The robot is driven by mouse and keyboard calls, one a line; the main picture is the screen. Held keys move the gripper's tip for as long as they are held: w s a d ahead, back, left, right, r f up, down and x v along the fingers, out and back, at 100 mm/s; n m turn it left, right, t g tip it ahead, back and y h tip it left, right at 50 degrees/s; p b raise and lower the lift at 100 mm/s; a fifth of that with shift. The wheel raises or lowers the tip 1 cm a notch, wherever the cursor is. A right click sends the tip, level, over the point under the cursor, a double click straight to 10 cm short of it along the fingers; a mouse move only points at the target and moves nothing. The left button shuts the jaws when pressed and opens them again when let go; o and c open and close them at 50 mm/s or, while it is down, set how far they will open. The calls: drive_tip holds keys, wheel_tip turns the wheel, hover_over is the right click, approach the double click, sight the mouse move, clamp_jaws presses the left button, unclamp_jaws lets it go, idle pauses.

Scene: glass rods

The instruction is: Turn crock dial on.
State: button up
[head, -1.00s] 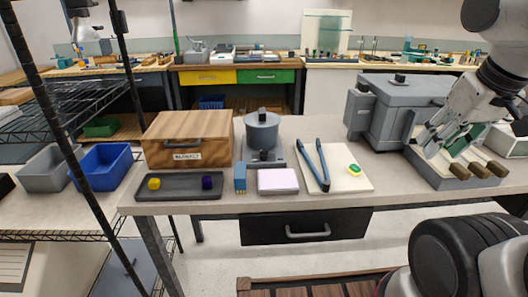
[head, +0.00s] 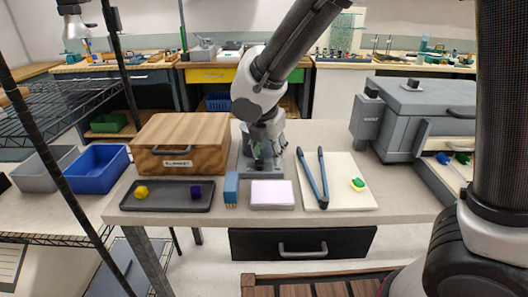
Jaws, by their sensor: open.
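The crock's grey base (head: 246,166) stands on the table, just right of the wooden box. The pot on it is hidden behind my arm and gripper, and I cannot make out the dial. My gripper (head: 264,160) is open and points down over the base. Nothing shows between its fingers. I cannot tell whether it touches the crock or its dial.
A wooden box (head: 181,132) and a dark tray (head: 168,205) with yellow and purple pieces lie left. A grey grill (head: 415,107) stands right.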

sight(259, 159)
drive_tip(key=w+f+n, duration=0.1)
drive_tip(key=f+n, duration=0.1)
drive_tip(key=w+a+f+n, duration=0.1)
drive_tip(key=w+f+n, duration=0.1)
drive_tip(key=w+a+f+n+y, duration=0.1)
drive_tip(key=w+n, duration=0.1)
drive_tip(key=shift+a+f+t, duration=0.25)
drive_tip(key=shift+f+t, duration=0.15)
drive_tip(key=c, duration=1)
